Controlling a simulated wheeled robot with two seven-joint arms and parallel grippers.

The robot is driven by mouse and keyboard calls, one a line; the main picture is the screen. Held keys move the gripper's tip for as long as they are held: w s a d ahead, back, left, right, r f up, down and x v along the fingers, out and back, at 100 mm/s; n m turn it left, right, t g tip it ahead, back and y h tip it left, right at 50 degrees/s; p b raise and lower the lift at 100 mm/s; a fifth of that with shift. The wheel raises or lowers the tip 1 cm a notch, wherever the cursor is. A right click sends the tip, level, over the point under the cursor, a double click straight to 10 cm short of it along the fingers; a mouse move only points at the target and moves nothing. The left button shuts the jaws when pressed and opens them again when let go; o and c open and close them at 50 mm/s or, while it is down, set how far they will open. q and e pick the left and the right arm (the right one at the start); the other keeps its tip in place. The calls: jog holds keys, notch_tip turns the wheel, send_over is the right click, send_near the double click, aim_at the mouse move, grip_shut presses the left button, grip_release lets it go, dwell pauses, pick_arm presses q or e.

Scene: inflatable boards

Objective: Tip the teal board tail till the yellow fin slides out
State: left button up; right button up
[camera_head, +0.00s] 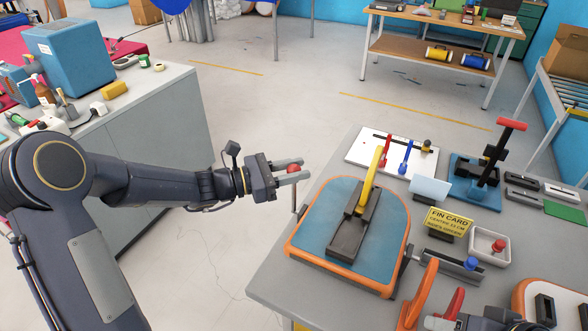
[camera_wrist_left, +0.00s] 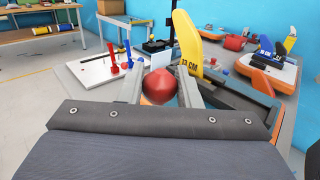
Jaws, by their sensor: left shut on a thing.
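The teal board tail (camera_head: 373,206) with an orange rim lies on the grey table, with a long dark fin box (camera_head: 347,245) on top. My left gripper (camera_head: 290,171) is shut on a red ball knob (camera_wrist_left: 159,86) on a thin post at the board's left edge. The fin's foot is partly hidden in the box. A dark piece at the head view's bottom right edge may be my right gripper; its jaws are unclear.
A white plate (camera_head: 366,157) with red and blue pegs lies behind the board. A yellow fin card (camera_head: 449,222), a white tray (camera_head: 489,260) and an upright orange piece (camera_head: 418,293) stand to the right. The floor left of the table is clear.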

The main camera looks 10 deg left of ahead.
pick_arm(q)
grip_shut()
jog(key=shift+f, duration=0.1)
pick_arm(e)
jog(key=f+b, duration=0.6)
jog(key=s+f+b, duration=0.1)
jog(key=f+b, duration=0.2)
jog(key=shift+a+f+b, duration=0.15)
jog(key=shift+f+b, duration=0.2)
jog(key=shift+w+f+b, duration=0.1)
jog(key=shift+f+b, duration=0.5)
pick_arm(q)
jog(key=s+m+h, duration=0.1)
jog(key=s+a+m+h, duration=0.1)
jog(key=s, duration=0.1)
jog(key=s+f+m+h, duration=0.1)
jog(key=s, duration=0.1)
jog(key=shift+s+a+m+t, duration=0.1)
jog(key=shift+a+m+t, duration=0.2)
jog(key=shift+m+t, duration=0.1)
jog(key=o, duration=0.9)
grip_release()
